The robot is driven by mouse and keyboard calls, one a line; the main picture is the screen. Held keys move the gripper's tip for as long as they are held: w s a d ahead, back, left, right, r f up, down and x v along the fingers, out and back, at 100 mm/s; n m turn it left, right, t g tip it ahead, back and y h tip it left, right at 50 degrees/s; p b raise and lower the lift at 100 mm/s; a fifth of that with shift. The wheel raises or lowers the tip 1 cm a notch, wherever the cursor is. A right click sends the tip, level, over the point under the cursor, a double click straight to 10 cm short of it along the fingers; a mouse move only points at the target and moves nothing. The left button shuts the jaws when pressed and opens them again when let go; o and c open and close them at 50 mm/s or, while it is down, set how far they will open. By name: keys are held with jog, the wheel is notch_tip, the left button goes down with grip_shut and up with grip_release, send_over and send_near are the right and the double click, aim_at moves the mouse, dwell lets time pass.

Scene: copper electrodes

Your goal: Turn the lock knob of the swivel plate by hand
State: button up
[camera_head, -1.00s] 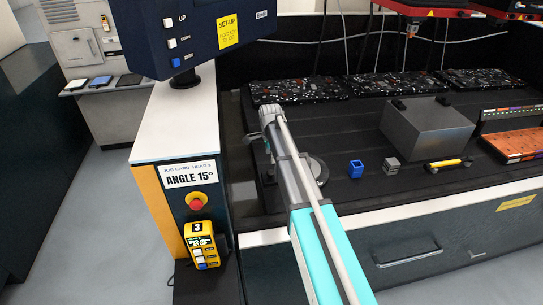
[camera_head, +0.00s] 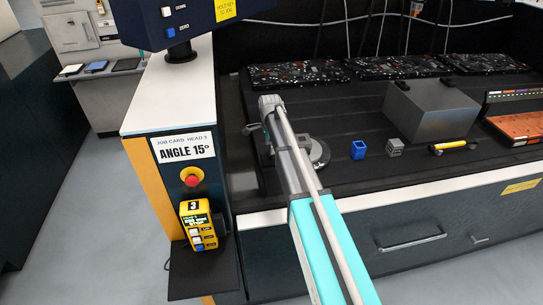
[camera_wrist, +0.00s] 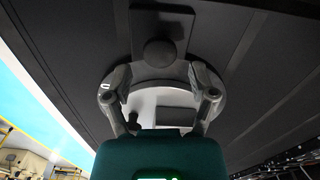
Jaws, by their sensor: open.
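The swivel plate shows in the head view as a round grey disc (camera_head: 320,152) on the dark bench, partly hidden behind my arm. In the wrist view it is a pale round disc (camera_wrist: 160,97) with a dark block on it. A dark rounded knob (camera_wrist: 160,53) sits on a dark rectangular base at the disc's far edge. A smaller dark knob (camera_wrist: 132,121) shows near the left finger; I cannot tell which is the lock knob. My gripper (camera_wrist: 161,74) is open, one finger at each side of the disc. Contact cannot be told. In the head view my arm mostly hides the gripper.
A blue cup (camera_head: 358,149), a grey cube (camera_head: 394,147) and a yellow-black tool (camera_head: 452,147) lie right of the plate. A large grey block (camera_head: 432,108) stands behind them. Left is a post with an "ANGLE 15°" card (camera_head: 184,149), a red button (camera_head: 191,179) and a yellow pendant (camera_head: 197,222).

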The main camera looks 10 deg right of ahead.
jog(key=shift+f+b, duration=0.55)
jog(key=shift+f, duration=0.35)
jog(key=shift+f+b, duration=0.35)
jog(key=shift+b, duration=0.05)
jog(key=c, duration=0.8)
